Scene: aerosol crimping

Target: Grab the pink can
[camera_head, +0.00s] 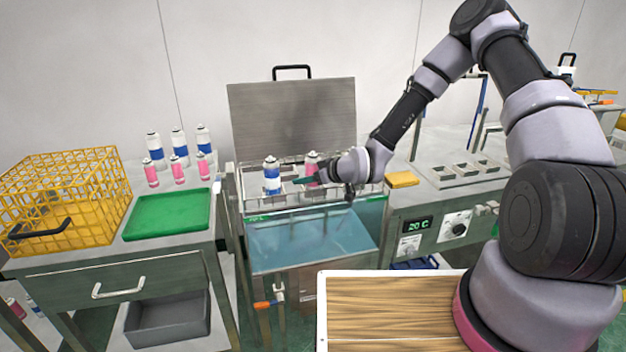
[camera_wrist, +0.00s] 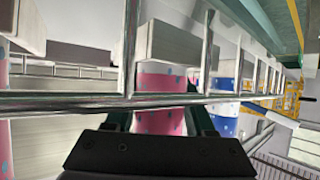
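The pink can (camera_head: 311,160) stands upright in the metal rack of the bath, right of a blue-and-white can (camera_head: 271,176). In the wrist view the pink can (camera_wrist: 160,84) with blue dots is straight ahead, a pale block over its top and a rack rail across it. My gripper (camera_head: 304,180) is at the pink can, coming from the right. Its two fingers (camera_wrist: 160,118) are apart, one on either side of the can. I cannot see clearly whether they touch it. The blue-and-white can (camera_wrist: 226,88) is farther right there.
The rack rails (camera_wrist: 60,104) lie close around my gripper. The raised metal lid (camera_head: 290,115) stands behind the bath. Several pink and blue cans, a green tray (camera_head: 168,213) and a yellow basket (camera_head: 62,205) are on the left table. A yellow block (camera_head: 402,179) lies right of the rack.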

